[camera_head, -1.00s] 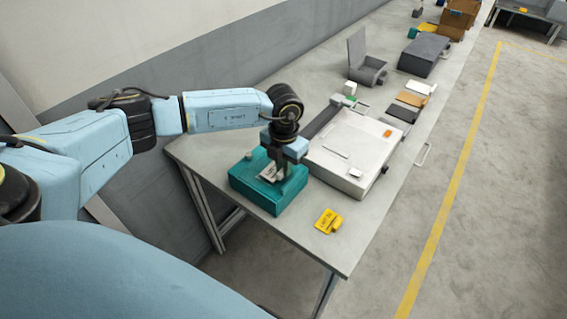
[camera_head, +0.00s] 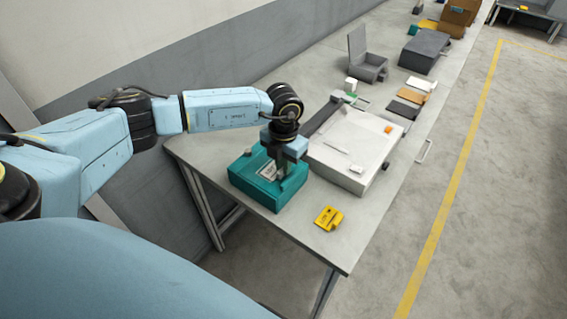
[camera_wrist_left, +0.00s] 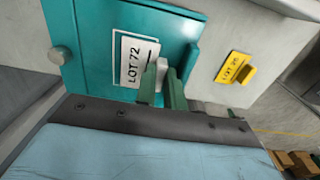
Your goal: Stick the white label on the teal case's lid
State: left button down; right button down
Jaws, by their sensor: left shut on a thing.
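The teal case (camera_head: 250,190) sits on the near end of the bench, with its lid (camera_wrist_left: 95,30) filling much of the left wrist view. The white label (camera_wrist_left: 128,62), printed LOT 72, is over the lid, inside or across a pale outlined patch; it also shows in the head view (camera_head: 267,171). My left gripper (camera_head: 280,172) points down over the lid. Its green fingers (camera_wrist_left: 163,84) are shut on a small pale grip part at the label's edge. I cannot tell whether the label touches the lid. My right gripper is not in view.
A yellow tag (camera_head: 328,218) lies on the bench, right of the case. A large white box (camera_head: 345,160) stands close behind the case. Several small flat items and a grey case (camera_head: 424,57) are farther along. The bench's front corner is clear.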

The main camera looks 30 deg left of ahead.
pick_arm(q)
jog(key=shift+s+f, duration=0.1)
jog(key=shift+f, duration=0.1)
jog(key=c, duration=1.4)
grip_release()
jog(key=shift+r, duration=0.3)
notch_tip(320, 180, up, 13)
jog(key=b, duration=0.1)
jog(key=shift+a+f, duration=0.15)
jog(key=shift+c, duration=0.5)
